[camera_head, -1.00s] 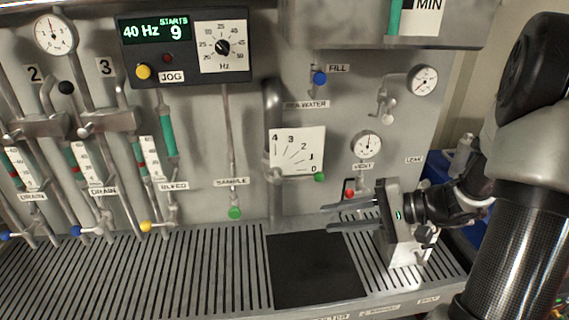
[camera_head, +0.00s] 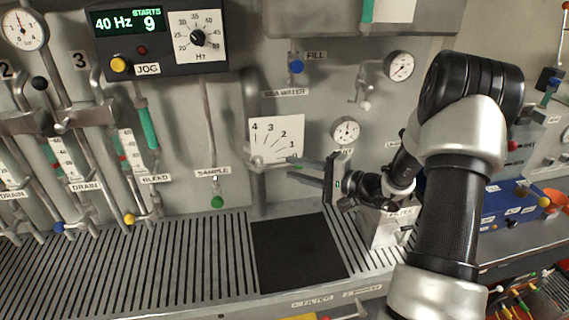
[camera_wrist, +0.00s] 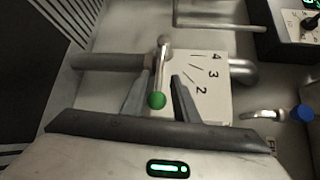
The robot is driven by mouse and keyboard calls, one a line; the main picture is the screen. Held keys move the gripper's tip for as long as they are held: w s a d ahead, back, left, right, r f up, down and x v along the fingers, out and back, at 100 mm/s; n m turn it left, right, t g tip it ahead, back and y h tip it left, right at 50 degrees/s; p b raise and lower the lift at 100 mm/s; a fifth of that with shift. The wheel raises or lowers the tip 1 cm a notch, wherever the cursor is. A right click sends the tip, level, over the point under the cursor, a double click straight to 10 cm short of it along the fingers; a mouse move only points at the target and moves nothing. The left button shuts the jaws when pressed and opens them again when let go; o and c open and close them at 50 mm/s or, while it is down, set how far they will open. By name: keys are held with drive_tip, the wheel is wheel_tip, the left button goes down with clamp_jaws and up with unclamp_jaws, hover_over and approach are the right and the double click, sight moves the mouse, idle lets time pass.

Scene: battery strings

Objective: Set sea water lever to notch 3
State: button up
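The sea water lever is a short metal bar with a green knob (camera_wrist: 157,100). Its white notch plate (camera_head: 276,138) is marked 4 to 0, with the pivot on the pipe at the plate's left. My gripper (camera_head: 286,168) is at the plate's lower right, near the 0 and 1 marks. In the wrist view, my gripper (camera_wrist: 160,98) is open, with a finger on each side of the knob and visible gaps. Contact cannot be told. In the head view the fingers largely hide the lever's knob end. The lever appears to lie near 0.
A blue fill valve (camera_head: 296,67) and a gauge (camera_head: 345,131) are close above and to the right. The sample valve's green knob (camera_head: 217,202) hangs at the left. A black mat (camera_head: 296,252) on the slatted bench below is clear.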

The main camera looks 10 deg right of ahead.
sight(287, 166)
drive_tip(key=shift+x, duration=2.1)
clamp_jaws()
